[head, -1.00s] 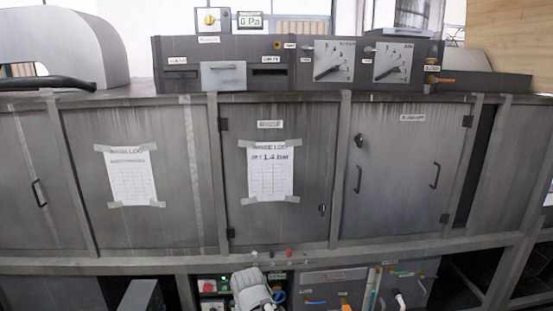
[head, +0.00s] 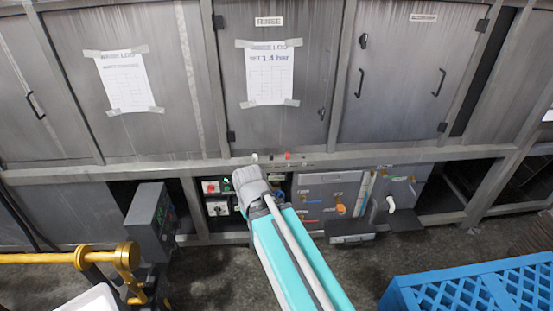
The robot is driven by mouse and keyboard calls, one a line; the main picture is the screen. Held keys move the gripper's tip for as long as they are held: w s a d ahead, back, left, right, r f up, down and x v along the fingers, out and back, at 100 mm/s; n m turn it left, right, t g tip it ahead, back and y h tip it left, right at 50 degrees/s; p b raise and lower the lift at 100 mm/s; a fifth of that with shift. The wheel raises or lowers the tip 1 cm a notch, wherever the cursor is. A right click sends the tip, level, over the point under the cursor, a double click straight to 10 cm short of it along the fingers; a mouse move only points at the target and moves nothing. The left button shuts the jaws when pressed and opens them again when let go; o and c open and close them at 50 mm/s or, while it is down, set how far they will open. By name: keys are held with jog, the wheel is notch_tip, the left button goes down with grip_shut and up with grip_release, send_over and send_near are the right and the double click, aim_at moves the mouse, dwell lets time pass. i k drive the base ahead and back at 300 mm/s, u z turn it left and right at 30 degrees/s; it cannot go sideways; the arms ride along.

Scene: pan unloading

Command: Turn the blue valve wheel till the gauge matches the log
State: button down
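The log, a white sheet (head: 270,80) taped to the middle door, reads "RINSE LOG" and "SET 1.4 bar". The door above it is labelled "RINSE". My teal arm with its grey end joint reaches from the bottom centre to the low bay under this door. My gripper's fingers cannot be made out; they are hidden by the arm. No blue valve wheel can be made out for sure, as the arm end covers part of the bay. No gauge face is readable.
A second sheet (head: 127,82) hangs on the left door. A grey control box (head: 151,223) stands left of the bay. Right of my arm is a panel with an orange handle (head: 341,209) and a white spout (head: 390,204). A blue crate (head: 470,292) is at lower right.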

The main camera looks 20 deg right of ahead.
aim_at(278, 192)
jog(key=u, duration=0.45)
jog(key=i, duration=0.5)
jog(key=z, duration=1.6)
